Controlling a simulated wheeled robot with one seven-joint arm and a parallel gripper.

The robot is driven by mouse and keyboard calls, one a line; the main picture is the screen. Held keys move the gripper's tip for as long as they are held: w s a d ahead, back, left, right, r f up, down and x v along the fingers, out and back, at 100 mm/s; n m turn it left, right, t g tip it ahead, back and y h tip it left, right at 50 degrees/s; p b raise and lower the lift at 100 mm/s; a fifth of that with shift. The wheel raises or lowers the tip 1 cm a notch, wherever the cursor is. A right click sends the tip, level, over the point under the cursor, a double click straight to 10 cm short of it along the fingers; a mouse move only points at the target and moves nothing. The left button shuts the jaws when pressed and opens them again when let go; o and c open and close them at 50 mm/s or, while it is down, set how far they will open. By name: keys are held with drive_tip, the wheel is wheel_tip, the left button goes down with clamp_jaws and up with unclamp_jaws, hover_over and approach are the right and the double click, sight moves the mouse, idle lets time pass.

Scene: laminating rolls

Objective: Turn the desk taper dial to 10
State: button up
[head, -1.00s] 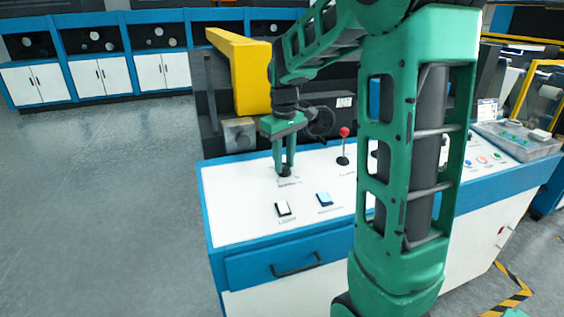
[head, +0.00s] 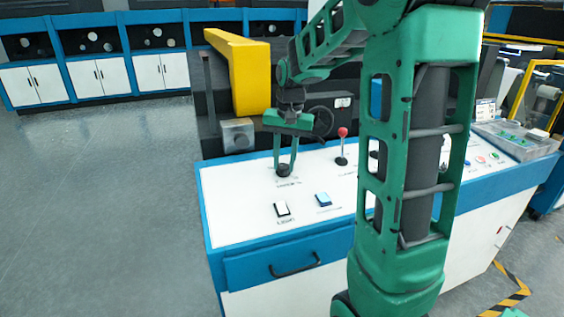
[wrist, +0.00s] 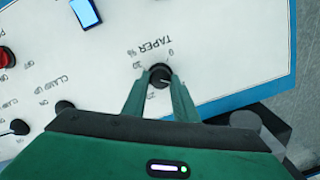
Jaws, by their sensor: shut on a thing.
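The taper dial (wrist: 159,75) is a small black round knob on the white desk top, with the label "TAPER %" (wrist: 150,46) printed beside it. My gripper (wrist: 160,83) is shut on the dial, one green finger on each side. A light mark shows on the knob, but I cannot read its exact setting. A number at one side of the dial looks like 10 and another like 0. In the head view my gripper (head: 285,170) points down onto the dial (head: 283,171) near the left of the desk.
A red-topped lever (head: 342,146) stands to the right. In the wrist view, "CLAMP UP" switches (wrist: 65,106) and a red button (wrist: 6,57) lie left.

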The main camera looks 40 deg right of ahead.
sight(287, 167)
drive_tip(key=shift+m, duration=0.6)
drive_tip(key=o, duration=1.1)
drive_tip(key=shift+c, duration=0.2)
drive_tip(key=shift+r, duration=0.1)
wheel_tip(287, 167, up, 10)
drive_tip(key=s, duration=0.1)
drive_tip(key=shift+d+r, duration=0.15)
drive_tip(key=shift+r, duration=0.1)
